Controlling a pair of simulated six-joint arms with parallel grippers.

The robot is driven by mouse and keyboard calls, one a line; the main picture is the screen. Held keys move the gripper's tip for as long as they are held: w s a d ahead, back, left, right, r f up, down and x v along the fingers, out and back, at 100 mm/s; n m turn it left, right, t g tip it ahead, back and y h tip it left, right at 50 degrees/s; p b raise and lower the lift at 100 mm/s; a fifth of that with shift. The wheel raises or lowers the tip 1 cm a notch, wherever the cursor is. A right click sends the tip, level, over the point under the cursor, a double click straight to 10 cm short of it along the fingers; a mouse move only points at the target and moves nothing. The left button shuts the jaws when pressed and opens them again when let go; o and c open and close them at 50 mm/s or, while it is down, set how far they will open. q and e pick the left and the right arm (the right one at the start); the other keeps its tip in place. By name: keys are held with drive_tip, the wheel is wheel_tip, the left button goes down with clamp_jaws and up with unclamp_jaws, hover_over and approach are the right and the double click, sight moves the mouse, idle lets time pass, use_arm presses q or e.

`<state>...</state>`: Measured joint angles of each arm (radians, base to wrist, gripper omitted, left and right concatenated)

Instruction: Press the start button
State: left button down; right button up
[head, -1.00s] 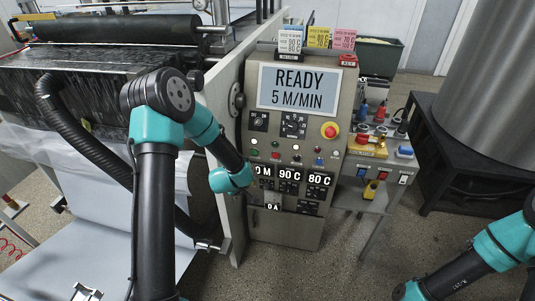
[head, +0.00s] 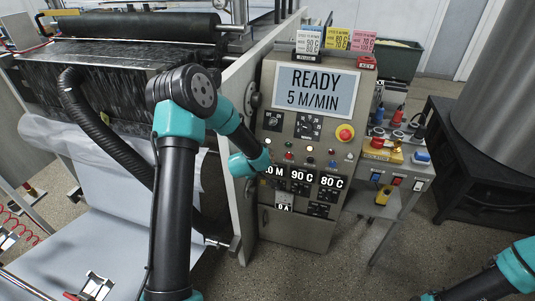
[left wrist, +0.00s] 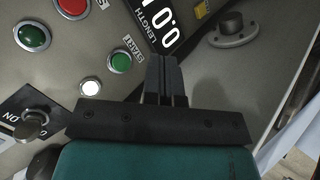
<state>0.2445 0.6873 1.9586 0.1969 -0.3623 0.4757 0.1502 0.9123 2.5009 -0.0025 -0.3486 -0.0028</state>
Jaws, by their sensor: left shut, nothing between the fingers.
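The green button labelled START (left wrist: 120,62) is on the grey control panel, left of my fingertips in the left wrist view. My left gripper (left wrist: 168,72) is shut and empty, its tips close to the panel between the START button and the length display (left wrist: 162,28). A gap to the button shows sideways; I cannot tell whether the tips touch the panel. In the head view my left gripper (head: 268,166) is at the panel's left side, and I cannot make out the START button there. My right arm shows at the lower right; its gripper is out of view.
A larger green button (left wrist: 33,37), a red button (left wrist: 72,6), a lit white lamp (left wrist: 91,88) and a black knob (left wrist: 232,24) are near the fingers. The screen (head: 314,90) reads READY 5 M/MIN. A red emergency knob (head: 345,132) is on the panel's right.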

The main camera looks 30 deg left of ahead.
use_arm(q)
drive_tip(key=w+a, duration=0.1)
drive_tip(key=w, duration=0.5)
drive_tip(key=shift+a, duration=0.15)
drive_tip(key=shift+w, duration=0.25)
idle(1.8)
drive_tip(key=shift+w+a, duration=0.15)
drive_tip(key=shift+w, duration=0.1)
